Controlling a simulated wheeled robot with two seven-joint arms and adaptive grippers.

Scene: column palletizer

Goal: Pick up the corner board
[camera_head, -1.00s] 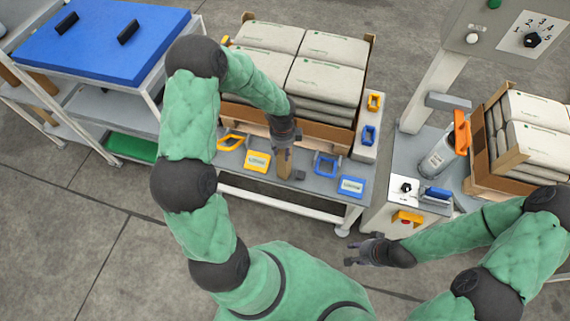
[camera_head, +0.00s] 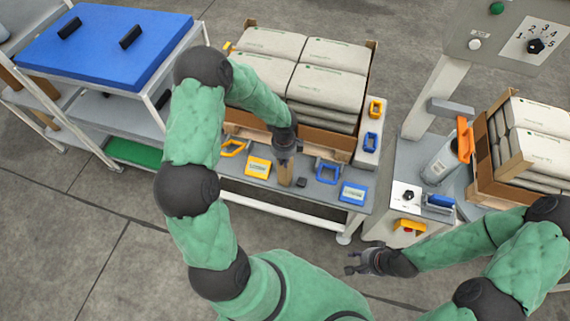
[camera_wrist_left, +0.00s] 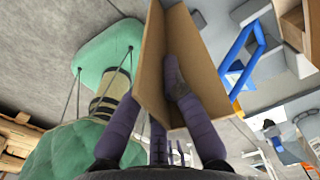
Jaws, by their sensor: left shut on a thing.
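The corner board is a tan cardboard angle piece (camera_head: 286,174), upright at the front of the grey workbench in the head view. My left gripper (camera_head: 286,152) is shut on its upper part. In the left wrist view the board (camera_wrist_left: 152,62) shows its L-shaped fold, with one finger (camera_wrist_left: 176,80) inside the angle. Whether its lower end touches the bench cannot be told. My right gripper (camera_head: 352,264) is open and empty, low in front of the bench's right end.
Yellow (camera_head: 257,167) and blue (camera_head: 352,193) labels and a blue handle (camera_head: 328,172) lie near the board. A blue-topped cart (camera_head: 100,45) is left; a control station (camera_head: 408,195) and second carton (camera_head: 489,165) are right.

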